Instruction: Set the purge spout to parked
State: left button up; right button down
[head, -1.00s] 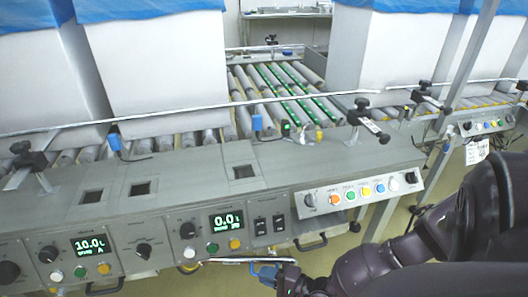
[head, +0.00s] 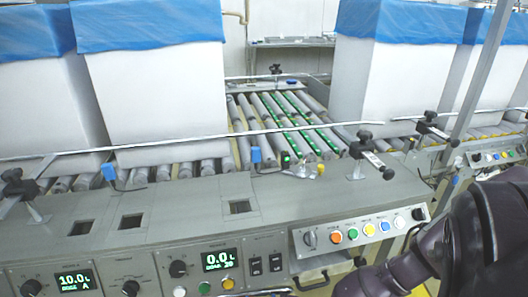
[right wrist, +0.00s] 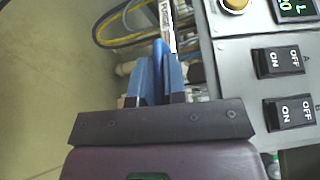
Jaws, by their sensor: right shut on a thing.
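In the right wrist view my right gripper (right wrist: 158,75) is shut on a blue handle piece (right wrist: 158,62) below the front of the control panel. A white strip with lettering that looks like "PURGE" (right wrist: 167,18) runs away beyond the fingers; it seems to belong to the purge spout. The spout's far end and position cannot be read, as the gripper covers part of it. In the head view my right arm comes in from the right, and its gripper is below the picture. My left gripper is not in view.
The control panel (head: 215,228) has displays, knobs and rocker switches (right wrist: 277,62) close right of my right gripper. Yellow and dark hoses (right wrist: 115,30) lie beyond it. Lined white boxes (head: 155,100) stand on the roller conveyor. Open floor (right wrist: 45,90) lies left in the wrist view.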

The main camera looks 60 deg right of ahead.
dwell(0.3)
jog(key=c, duration=1.2)
grip_release()
jog(key=shift+s, duration=0.1)
jog(key=p+v, duration=0.1)
jog(key=v, duration=0.9)
jog(key=shift+s+d+p, duration=0.15)
jog(key=shift+s+p, duration=0.15)
jog(key=shift+p, duration=0.05)
